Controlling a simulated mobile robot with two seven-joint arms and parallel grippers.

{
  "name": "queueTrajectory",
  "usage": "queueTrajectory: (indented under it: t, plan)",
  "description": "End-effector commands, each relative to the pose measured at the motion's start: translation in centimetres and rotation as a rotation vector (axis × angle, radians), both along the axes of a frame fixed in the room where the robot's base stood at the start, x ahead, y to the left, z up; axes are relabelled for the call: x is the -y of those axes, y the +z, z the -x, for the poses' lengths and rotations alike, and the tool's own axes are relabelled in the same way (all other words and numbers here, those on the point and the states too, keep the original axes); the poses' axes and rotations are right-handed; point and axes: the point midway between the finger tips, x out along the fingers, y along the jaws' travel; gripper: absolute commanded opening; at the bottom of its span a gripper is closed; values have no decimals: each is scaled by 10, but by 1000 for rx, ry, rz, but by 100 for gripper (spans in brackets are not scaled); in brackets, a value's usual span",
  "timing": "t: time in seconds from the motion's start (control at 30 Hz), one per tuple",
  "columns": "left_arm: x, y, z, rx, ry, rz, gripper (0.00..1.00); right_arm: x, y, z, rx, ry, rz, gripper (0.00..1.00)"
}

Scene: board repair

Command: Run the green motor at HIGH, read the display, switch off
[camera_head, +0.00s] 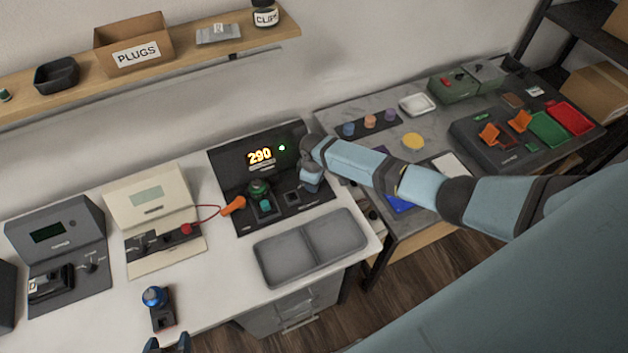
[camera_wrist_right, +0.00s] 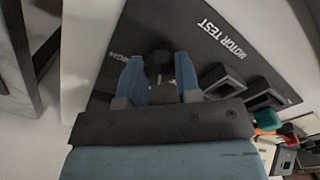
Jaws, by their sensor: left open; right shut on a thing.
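The motor test station (camera_head: 228,175) stands at the back of the white bench. Its display (camera_head: 260,156) reads 290 in yellow digits, and a green light (camera_head: 282,147) glows beside it. The green motor (camera_head: 258,188) sits on the station's panel, left of my right gripper. My right gripper (camera_head: 310,182) is down at the panel's right side, mostly hidden by its own wrist. In the right wrist view my right gripper (camera_wrist_right: 158,78) is shut on a dark knob (camera_wrist_right: 157,60); its setting cannot be read. My left gripper (camera_head: 167,344) is open and empty at the bottom edge.
A grey tray (camera_head: 262,262) lies in front. A cluttered second bench (camera_head: 345,110) is at right.

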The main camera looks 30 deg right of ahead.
Motion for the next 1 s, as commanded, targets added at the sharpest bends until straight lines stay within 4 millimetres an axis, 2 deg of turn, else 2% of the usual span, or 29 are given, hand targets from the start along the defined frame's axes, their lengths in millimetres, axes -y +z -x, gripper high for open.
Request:
queueTrajectory:
  t: [0.5,1.0]
  plan:
    - [2,1,0,0,-1,2,61,0,0,0,1,420,0,7]
    - [2,0,1,-1,-1,3,61,0,0,0,1,563,-1,7]
